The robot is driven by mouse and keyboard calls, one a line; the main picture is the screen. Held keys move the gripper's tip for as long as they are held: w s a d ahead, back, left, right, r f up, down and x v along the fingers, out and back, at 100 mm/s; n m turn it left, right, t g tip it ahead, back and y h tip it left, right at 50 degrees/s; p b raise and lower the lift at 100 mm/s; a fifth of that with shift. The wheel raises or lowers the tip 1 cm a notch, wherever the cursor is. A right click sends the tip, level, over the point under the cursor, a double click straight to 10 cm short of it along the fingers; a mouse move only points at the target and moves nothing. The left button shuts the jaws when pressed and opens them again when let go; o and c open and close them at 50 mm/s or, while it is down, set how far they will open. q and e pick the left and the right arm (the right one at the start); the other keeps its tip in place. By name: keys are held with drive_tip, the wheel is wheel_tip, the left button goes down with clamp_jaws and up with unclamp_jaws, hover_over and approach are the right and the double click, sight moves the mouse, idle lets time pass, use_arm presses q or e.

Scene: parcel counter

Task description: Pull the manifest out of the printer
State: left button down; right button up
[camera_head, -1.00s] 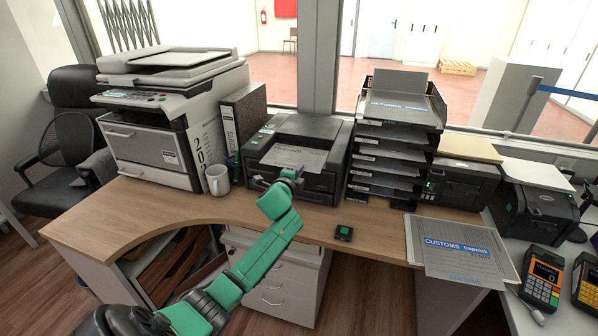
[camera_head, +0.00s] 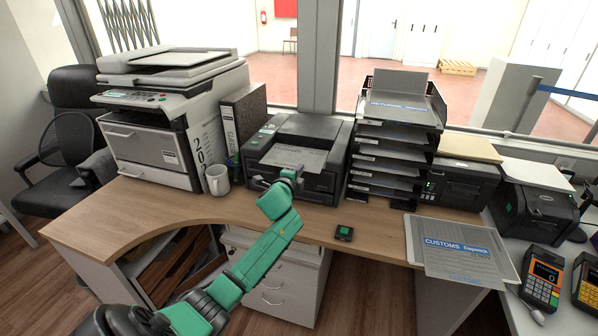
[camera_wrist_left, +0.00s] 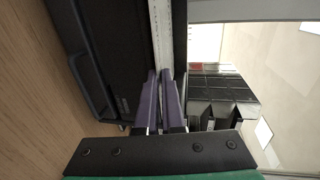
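The printer (camera_head: 322,181) is a black machine on the wooden counter, standing against the window post. The manifest (camera_head: 293,157) is a pale printed sheet lying in its front output slot, partly out. My left gripper (camera_head: 296,175) is at the sheet's near edge, in front of the printer. In the left wrist view its two purple fingers (camera_wrist_left: 160,92) are close together, one on each side of the sheet, which shows nearly edge-on as a pale strip (camera_wrist_left: 160,30). The exact contact is hard to see. My right gripper is out of view.
A stack of paper trays (camera_head: 392,150) stands right of the printer. A mug (camera_head: 217,180), a binder (camera_head: 245,120) and a large copier (camera_head: 160,120) stand left.

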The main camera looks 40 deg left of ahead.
use_arm(q)
drive_tip(key=f+p+v, duration=0.1)
drive_tip(key=p+v, duration=0.2)
drive_tip(key=v, duration=0.5)
drive_tip(key=f+p+v, duration=0.2)
drive_tip(key=v, duration=0.6)
drive_tip(key=shift+s+d+r+p, duration=0.25)
drive_tip(key=shift+s+p, duration=0.15)
drive_tip(key=shift+s, duration=0.1)
drive_tip(key=s+r+p, duration=0.1)
drive_tip(key=s, duration=0.1)
drive_tip(key=s+d+r+p, duration=0.1)
drive_tip(key=r+p, duration=0.1)
drive_tip(key=shift+s+d, duration=0.1)
drive_tip(key=shift+s, duration=0.3)
drive_tip(key=shift+w, duration=0.1)
